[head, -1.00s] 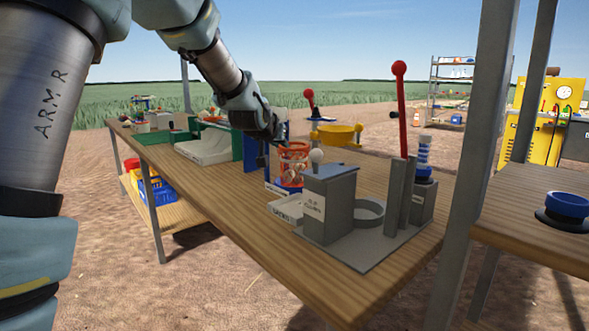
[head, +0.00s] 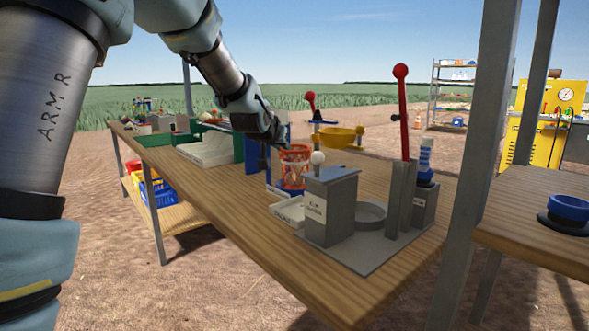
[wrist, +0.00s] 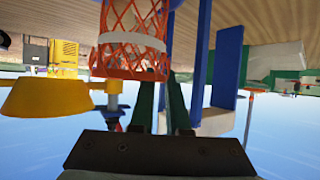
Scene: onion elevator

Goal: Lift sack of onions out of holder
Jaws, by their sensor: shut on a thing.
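The sack of onions (head: 293,172) is an orange-red mesh sack beside the blue holder (head: 264,158) on the wooden bench. In the wrist view the sack (wrist: 120,58) fills the upper left, with a pale band round it and mesh netting on both sides of the band. My gripper (head: 280,140) reaches down to the sack's upper part from the left. In the wrist view my gripper's dark green fingers (wrist: 160,78) close on the edge of the mesh. The blue holder posts (wrist: 225,68) stand right of the fingers. The sack's base is partly hidden in the head view.
A grey station (head: 328,205) with a ring and a red-knobbed lever (head: 403,110) stands right of the sack. A yellow bowl (head: 338,135) is behind it. A white tray (head: 288,211) lies in front. Bare bench top shows at front left.

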